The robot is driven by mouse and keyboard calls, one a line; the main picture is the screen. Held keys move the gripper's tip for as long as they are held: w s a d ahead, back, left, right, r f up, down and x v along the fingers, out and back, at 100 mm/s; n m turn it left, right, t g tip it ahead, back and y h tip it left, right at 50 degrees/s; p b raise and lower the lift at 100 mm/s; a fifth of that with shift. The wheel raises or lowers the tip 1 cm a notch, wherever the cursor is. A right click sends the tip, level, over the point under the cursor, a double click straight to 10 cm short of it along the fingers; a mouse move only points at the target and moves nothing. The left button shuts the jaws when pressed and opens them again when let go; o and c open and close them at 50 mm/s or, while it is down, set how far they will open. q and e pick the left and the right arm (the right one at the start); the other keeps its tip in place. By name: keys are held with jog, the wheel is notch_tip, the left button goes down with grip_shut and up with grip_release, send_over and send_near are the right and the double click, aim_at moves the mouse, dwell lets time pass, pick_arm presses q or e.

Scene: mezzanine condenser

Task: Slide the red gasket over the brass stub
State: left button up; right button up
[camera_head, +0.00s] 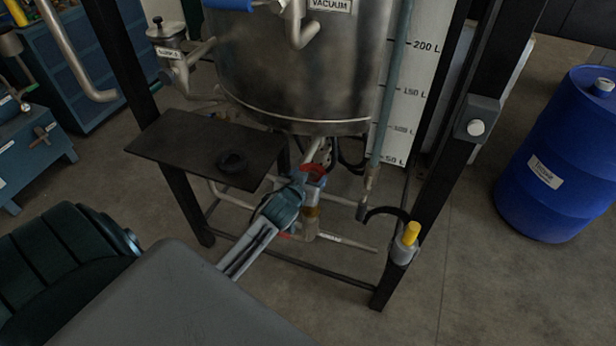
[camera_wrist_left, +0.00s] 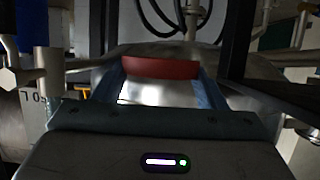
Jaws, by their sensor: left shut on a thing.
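The red gasket (camera_head: 314,170) is between the fingertips of my left gripper (camera_head: 304,184), under the tank. In the left wrist view the gasket (camera_wrist_left: 160,67) spans the two blue fingers (camera_wrist_left: 162,88), seen nearly edge-on, and the gripper is shut on it. A brass-coloured piece (camera_head: 311,213), likely the brass stub, stands on the pipework just below the gripper in the head view. The gasket appears above it; I cannot tell the gap or whether they line up. The stub is not clear in the wrist view. My right gripper is not in view.
The steel tank (camera_head: 300,75) hangs close above, inside a dark frame (camera_head: 435,165). A dark shelf (camera_head: 185,143) with a black ring (camera_head: 232,162) is to the left. A yellow-capped fitting (camera_head: 410,234) is on the right leg. A blue drum (camera_head: 555,150) stands farther right.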

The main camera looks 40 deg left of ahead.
pick_arm(q)
notch_tip(320, 180, down, 6)
jog(key=b, duration=0.3)
jog(key=shift+r+b, duration=0.1)
jog(key=shift+b, duration=0.2)
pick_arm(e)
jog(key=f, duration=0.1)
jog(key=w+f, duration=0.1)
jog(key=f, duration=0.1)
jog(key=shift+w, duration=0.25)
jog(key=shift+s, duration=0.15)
pick_arm(q)
jog(key=shift+p, duration=0.7)
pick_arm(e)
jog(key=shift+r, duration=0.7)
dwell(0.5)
pick_arm(q)
jog(key=shift+f+b, duration=0.3)
jog(key=shift+f, duration=0.05)
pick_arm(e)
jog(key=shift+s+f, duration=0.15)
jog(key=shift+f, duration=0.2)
pick_arm(q)
jog(key=shift+f, duration=0.1)
